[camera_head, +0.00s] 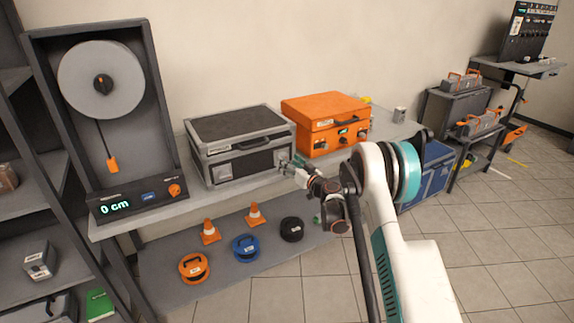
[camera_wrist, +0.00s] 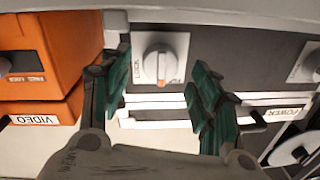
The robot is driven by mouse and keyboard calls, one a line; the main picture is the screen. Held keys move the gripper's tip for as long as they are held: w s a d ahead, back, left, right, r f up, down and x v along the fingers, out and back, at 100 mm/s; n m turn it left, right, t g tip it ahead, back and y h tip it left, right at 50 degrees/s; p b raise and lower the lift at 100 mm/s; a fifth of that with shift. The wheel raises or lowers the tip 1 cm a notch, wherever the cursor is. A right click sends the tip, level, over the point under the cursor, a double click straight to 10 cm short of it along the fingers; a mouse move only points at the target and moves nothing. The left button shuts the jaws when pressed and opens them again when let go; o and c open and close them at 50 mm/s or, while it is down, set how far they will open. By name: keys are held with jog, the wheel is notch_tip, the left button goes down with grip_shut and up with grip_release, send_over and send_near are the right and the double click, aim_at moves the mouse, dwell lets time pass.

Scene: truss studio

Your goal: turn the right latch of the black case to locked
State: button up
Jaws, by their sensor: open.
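The black case (camera_head: 240,124) with metal edges stands closed on the grey bench, left of the orange case. Its right latch (camera_wrist: 158,62) is a white round knob with an orange mark on a white plate lettered LOCK; the wrist view is upside down. The orange mark points to the bottom of that picture, not to the LOCK lettering at the left. My gripper (camera_wrist: 158,76) is open, with its green-padded fingers on either side of the knob and gaps showing between. In the head view my gripper (camera_head: 287,164) is at the case's right front, hiding this latch.
The orange case (camera_head: 318,108) stands close to the right, also in the wrist view (camera_wrist: 38,62). Another white knob (camera_wrist: 308,64) is at the wrist view's right edge. A reel unit (camera_head: 100,85) stands left. Cones and coloured reels lie on the lower shelf.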

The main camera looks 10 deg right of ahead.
jog(key=shift+x, duration=1.1)
jog(key=c, duration=1.1)
